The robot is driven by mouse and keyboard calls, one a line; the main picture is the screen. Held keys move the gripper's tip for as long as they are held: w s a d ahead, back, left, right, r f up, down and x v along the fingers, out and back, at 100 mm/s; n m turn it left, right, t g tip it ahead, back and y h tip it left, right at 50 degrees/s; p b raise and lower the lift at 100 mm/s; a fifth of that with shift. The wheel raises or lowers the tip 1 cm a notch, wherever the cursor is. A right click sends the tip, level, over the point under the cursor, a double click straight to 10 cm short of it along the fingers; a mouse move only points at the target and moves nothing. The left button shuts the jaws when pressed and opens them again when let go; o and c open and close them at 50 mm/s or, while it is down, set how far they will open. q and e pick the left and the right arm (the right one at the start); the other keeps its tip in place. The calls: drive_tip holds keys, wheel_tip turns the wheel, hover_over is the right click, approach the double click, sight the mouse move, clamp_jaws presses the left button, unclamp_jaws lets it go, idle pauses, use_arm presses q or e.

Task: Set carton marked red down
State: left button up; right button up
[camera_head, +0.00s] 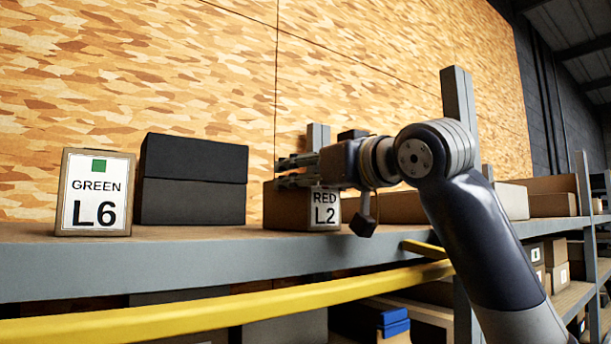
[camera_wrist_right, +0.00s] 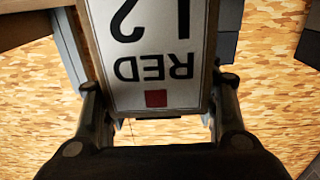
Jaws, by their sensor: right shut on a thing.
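The carton marked red (camera_head: 285,208) is a brown box with a white label reading RED L2. It is upright at the grey shelf's (camera_head: 150,262) front edge, its base at about shelf level; I cannot tell whether it bears on the shelf. My right gripper (camera_head: 290,172) is shut on its upper part, and the arm hides some of the label's top. In the right wrist view the label of the carton (camera_wrist_right: 150,70) is upside down with a red square, between the two fingers of my right gripper (camera_wrist_right: 158,95). My left gripper is not in view.
A carton marked GREEN L6 (camera_head: 95,190) and a dark two-tone box (camera_head: 192,180) stand on the shelf to the left. More brown boxes (camera_head: 552,200) stand to the right. Shelf surface shows between the dark box and the red carton.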

drive_tip(key=o, duration=1.8)
drive_tip(key=shift+f, duration=0.1)
drive_tip(key=shift+c, duration=0.2)
drive_tip(key=shift+s, duration=0.1)
drive_tip(key=b+v, duration=0.7)
drive_tip(key=v, duration=0.5)
